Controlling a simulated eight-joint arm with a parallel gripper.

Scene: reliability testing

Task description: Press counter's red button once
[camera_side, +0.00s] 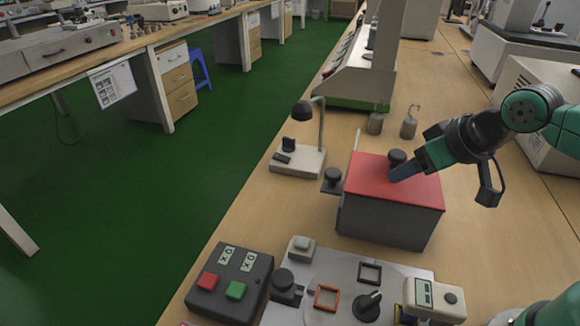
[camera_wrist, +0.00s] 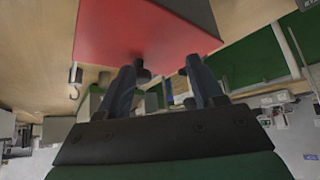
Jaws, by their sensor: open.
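The counter (camera_side: 230,283) is a dark grey box at the bottom left of the side view, with two small displays on top. Its red button (camera_side: 208,281) is on the left, beside a green button (camera_side: 236,290). My gripper (camera_side: 398,172) is over the red-topped box, well to the right of and behind the counter. In the wrist view, my gripper's two blue fingers (camera_wrist: 163,78) are apart, with a dark knob (camera_wrist: 142,74) showing between them and the red lid beyond. The counter does not show clearly in the wrist view.
The red-topped box (camera_side: 395,182) stands between my gripper and the table's front. Right of the counter lies a board (camera_side: 335,270) with square frames, a dial and a small meter (camera_side: 434,299). A lamp stand (camera_side: 298,161) and metal weights (camera_side: 408,128) stand behind.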

